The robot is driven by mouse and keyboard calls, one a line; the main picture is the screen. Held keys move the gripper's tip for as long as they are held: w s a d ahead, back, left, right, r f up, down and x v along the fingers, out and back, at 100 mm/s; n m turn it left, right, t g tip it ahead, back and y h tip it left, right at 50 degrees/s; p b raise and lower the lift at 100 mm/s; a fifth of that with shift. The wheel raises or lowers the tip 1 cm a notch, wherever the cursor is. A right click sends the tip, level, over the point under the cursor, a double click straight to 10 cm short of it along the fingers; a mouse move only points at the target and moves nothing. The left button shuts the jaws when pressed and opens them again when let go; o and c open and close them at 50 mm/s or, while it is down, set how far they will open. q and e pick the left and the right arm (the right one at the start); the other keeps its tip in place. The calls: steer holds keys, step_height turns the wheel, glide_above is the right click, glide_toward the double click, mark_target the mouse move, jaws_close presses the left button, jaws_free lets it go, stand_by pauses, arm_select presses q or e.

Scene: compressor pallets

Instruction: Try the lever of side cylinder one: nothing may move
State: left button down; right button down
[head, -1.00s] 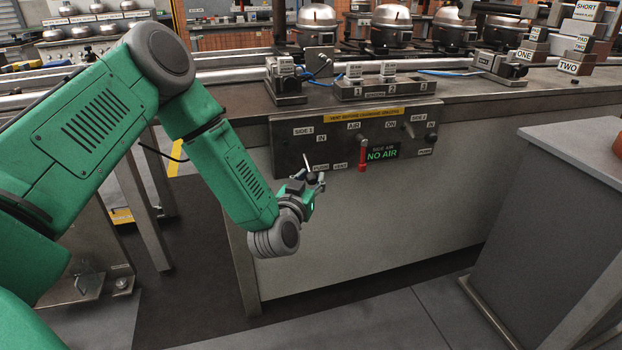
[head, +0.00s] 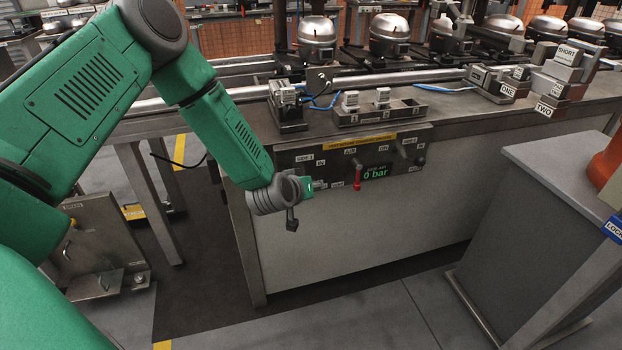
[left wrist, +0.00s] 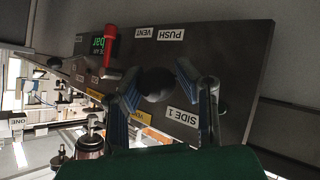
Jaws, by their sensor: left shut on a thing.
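The control panel (head: 345,160) is on the front of the bench, with a SIDE 1 label (head: 305,158) at its left. In the left wrist view, a black ball knob (left wrist: 155,84) sits beside the upside-down SIDE 1 label (left wrist: 181,136). My left gripper (left wrist: 158,86) is shut on this knob, one blue-padded finger on each side. In the head view, my left gripper (head: 302,198) is at the panel's lower left and hides the lever. The display (head: 376,174) reads 0 bar. My right gripper is not in view.
A red handle (head: 357,180) hangs down left of the display; it also shows near the fingers in the left wrist view (left wrist: 110,48). The side 2 lever (head: 421,160) is at the panel's right. Blocks ONE (head: 508,91) and TWO (head: 545,109) stand on the bench.

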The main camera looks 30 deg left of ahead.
arm_select(q)
steer(key=shift+w+d+r+g+h+p, duration=0.1)
steer(key=shift+w+r+g+h+p, duration=0.1)
steer(key=shift+r+g+p, duration=0.2)
steer(key=shift+w+r+g+h+p, duration=0.1)
steer(key=shift+r+g+h+p, duration=0.15)
steer(key=shift+p, duration=0.2)
steer(key=shift+r, duration=0.1)
steer(key=c, duration=1.2)
jaws_free()
steer(key=shift+n, duration=0.3)
steer(key=shift+s+r, duration=0.1)
steer(key=shift+s, duration=0.2)
steer(key=v, duration=1.1)
